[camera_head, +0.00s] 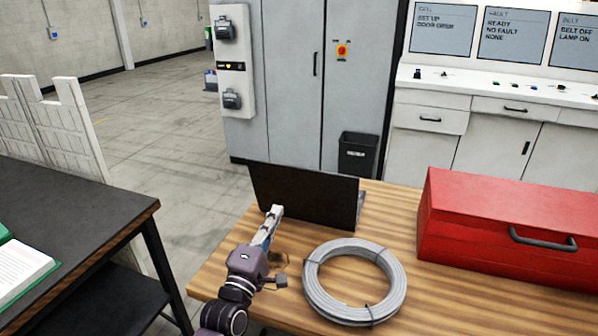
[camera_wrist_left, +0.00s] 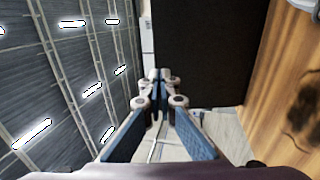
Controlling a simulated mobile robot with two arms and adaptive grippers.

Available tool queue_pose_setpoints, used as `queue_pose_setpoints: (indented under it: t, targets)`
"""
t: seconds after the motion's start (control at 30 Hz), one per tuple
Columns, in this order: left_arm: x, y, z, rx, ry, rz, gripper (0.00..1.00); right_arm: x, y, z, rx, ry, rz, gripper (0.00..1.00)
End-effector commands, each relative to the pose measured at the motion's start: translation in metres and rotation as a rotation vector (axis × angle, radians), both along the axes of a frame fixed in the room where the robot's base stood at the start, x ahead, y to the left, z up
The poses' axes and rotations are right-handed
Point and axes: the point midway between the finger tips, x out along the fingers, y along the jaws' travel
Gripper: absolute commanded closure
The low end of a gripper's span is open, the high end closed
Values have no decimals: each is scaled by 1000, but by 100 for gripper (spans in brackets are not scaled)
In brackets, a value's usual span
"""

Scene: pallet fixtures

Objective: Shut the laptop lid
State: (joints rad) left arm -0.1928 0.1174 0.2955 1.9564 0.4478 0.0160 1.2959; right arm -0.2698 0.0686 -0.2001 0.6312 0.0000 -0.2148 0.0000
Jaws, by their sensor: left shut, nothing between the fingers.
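The laptop (camera_head: 310,197) stands open on the wooden table, its dark lid upright and slightly tilted. The dark back of the lid appears to face me; a grey strip of the base shows past its right edge, and the keyboard is hidden. My left gripper (camera_head: 276,211) is shut and empty, with its tips at the lower left part of the lid in the head view. In the left wrist view, the shut fingers (camera_wrist_left: 161,76) point along the left side of the dark lid (camera_wrist_left: 212,50). I cannot tell whether they touch it. My right gripper is not in view.
A grey cable coil (camera_head: 315,292) lies on the wooden table (camera_head: 229,270) in front of the laptop. A red toolbox (camera_head: 480,232) stands to the right. A dark table (camera_head: 70,215) with an open book (camera_head: 20,270) is at left, across a gap.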

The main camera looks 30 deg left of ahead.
Motion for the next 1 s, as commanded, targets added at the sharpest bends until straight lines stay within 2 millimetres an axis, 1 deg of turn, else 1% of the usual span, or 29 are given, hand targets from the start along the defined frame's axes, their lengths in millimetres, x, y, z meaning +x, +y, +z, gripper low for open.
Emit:
queue_pose_setpoints:
  t: [0.17,0.23,0.3,0.37,0.47,0.6,0.7,0.73,0.87,1.0]
  targets:
    - [21,5,10,2,-3,0,100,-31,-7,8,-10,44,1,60]
    - [35,9,13,2,-1,0,100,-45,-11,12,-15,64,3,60]
    - [49,12,18,3,-2,0,100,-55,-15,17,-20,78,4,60]
    - [62,15,20,2,0,0,100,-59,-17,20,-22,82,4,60]
    - [81,19,25,3,0,1,100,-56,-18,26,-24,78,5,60]
    - [104,25,30,3,2,0,100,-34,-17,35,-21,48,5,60]
    - [115,28,32,3,1,1,100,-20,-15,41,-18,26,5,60]
    - [118,28,32,3,2,1,100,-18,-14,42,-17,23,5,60]
    - [126,30,33,4,2,0,100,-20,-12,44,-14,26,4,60]
    - [130,31,33,3,2,0,100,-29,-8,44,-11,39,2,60]
